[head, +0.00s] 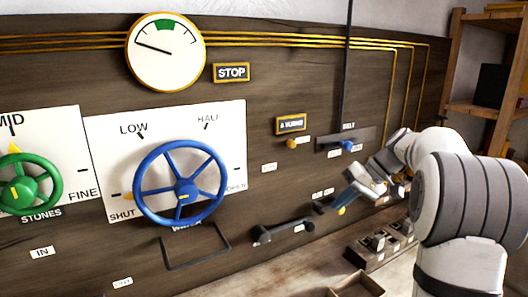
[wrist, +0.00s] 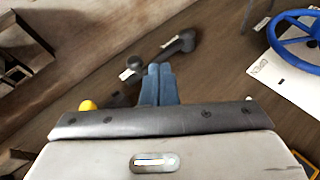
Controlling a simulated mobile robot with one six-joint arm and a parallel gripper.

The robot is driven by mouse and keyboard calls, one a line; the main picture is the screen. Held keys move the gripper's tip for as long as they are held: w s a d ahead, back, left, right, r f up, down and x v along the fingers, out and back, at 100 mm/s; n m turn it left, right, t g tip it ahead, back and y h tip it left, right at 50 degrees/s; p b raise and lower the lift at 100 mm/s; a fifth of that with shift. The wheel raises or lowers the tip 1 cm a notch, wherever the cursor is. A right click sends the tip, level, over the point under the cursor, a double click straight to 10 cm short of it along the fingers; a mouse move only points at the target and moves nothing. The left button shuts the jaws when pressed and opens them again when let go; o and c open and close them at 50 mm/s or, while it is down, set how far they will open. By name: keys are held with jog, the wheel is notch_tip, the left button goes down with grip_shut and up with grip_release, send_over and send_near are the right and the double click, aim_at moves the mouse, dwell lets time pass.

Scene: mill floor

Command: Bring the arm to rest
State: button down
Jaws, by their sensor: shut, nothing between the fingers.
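My gripper (head: 350,177) is in front of the dark wooden panel, right of the blue wheel, in the head view. In the wrist view its two blue fingers (wrist: 160,70) lie together with nothing between them. A black lever (head: 283,232) on the panel is near it; the lever also shows beyond the fingertips in the wrist view (wrist: 178,46). I see clear space between gripper and lever in the head view. My arm reaches in from the right.
The blue wheel (head: 152,204) and green wheel (head: 38,186) stand out from the panel on the left. A yellow knob (head: 341,211) is close below my gripper. A switch box (head: 372,252) and wooden tray (head: 367,279) lie below. Shelves (head: 475,108) stand at right.

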jog(key=s+a+f+m+h, duration=0.1)
jog(key=s+a+f+h, duration=0.2)
jog(key=s, duration=1.1)
jog(key=s+a+f+m+t+h, duration=0.1)
jog(key=s+a+f+h, duration=0.3)
jog(key=s, duration=1)
notch_tip(320, 180, down, 2)
jog(key=shift+f+m+h, duration=0.2)
jog(key=shift+m+h, duration=0.1)
jog(key=shift+h, duration=0.2)
